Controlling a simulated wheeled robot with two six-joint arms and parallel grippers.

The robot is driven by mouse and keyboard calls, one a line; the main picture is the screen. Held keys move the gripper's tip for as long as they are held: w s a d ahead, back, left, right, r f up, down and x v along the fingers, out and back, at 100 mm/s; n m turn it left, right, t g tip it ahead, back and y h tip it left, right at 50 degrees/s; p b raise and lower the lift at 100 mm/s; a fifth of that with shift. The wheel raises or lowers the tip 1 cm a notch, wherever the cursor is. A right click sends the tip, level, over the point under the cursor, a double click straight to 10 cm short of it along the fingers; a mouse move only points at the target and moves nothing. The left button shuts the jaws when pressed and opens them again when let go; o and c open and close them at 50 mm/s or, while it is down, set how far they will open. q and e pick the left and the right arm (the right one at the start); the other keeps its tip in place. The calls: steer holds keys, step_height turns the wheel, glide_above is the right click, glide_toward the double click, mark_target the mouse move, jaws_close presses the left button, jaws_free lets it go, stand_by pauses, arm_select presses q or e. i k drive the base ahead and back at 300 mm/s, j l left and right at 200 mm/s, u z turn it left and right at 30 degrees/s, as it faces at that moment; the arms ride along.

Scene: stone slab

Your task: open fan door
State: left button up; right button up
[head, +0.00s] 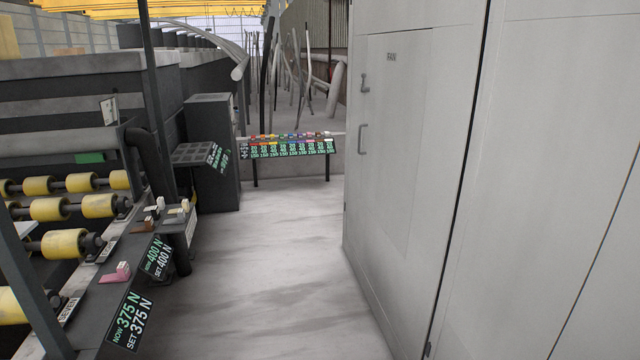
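A tall pale grey cabinet fills the right side of the head view. Its door panel (395,140) carries a small dark label (391,57) too small to read surely. A bar-shaped pull handle (362,139) sits near the door's left edge. A small lever-like latch (365,84) is above the handle. The door looks flush with the cabinet front, with no gap visible. Neither of my grippers is in view.
A grey floor aisle (265,270) runs clear along the cabinet. On the left are yellow rollers (48,209) and force displays (130,320). A grey box cabinet (211,150) and a control panel with number displays (288,147) stand at the aisle's far end.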

mark_target(398, 63)
steer(key=i, duration=1.7)
